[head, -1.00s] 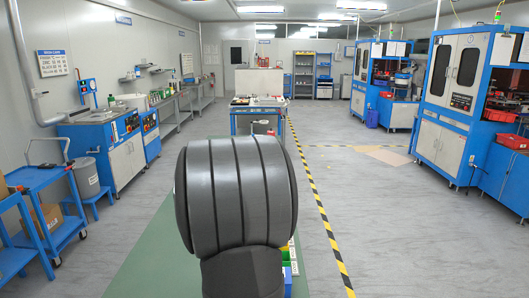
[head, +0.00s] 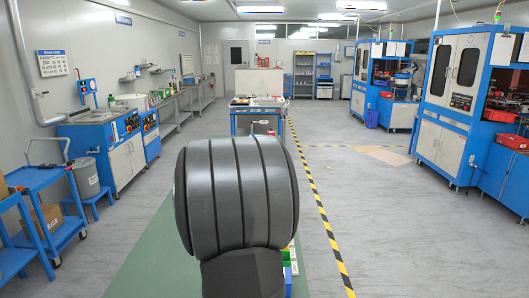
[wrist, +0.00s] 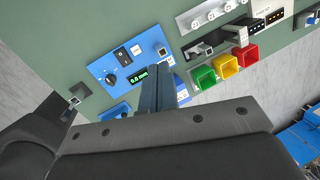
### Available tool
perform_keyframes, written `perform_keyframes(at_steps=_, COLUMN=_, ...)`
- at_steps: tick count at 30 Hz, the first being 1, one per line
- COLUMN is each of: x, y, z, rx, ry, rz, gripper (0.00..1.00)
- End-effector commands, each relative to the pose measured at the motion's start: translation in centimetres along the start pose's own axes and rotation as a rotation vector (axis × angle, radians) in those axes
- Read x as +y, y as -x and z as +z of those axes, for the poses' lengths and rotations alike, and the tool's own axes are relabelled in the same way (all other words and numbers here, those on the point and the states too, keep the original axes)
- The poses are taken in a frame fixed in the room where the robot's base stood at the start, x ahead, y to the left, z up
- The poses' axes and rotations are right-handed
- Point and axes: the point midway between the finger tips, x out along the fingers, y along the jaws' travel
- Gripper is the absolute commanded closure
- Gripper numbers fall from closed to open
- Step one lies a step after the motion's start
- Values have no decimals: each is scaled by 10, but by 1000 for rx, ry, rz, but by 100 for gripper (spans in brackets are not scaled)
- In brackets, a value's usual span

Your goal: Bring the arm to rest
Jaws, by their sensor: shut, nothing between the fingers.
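My gripper (wrist: 164,78) shows in the wrist view as two dark blue-grey fingers pressed together, with nothing between them. It hangs over the green work surface, beside a blue panel (wrist: 118,58) with a knob, switches and a small display that reads about 0.0 mm. How high the fingertips are above the panel I cannot tell. In the head view my own dark arm fills the lower middle and hides the gripper and most of the work surface.
Green, yellow and red bins (wrist: 224,67) stand right of the fingers, near several small fixtures (wrist: 212,12). Blue machines (head: 455,100) line the right side. A blue cart (head: 45,215) and benches (head: 115,140) stand left. The floor right of the striped line is open.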

Motion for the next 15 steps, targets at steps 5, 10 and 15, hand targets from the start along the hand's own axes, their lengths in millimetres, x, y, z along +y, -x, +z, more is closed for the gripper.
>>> perform_keyframes(at_steps=5, x=-3, y=21, z=1, rx=25, ry=42, rz=53, gripper=100)
perform_keyframes(at_steps=10, x=-4, y=42, z=1, rx=49, ry=82, rz=107, gripper=100)
perform_keyframes(at_steps=15, x=-4, y=65, z=0, rx=73, ry=121, rz=162, gripper=100)
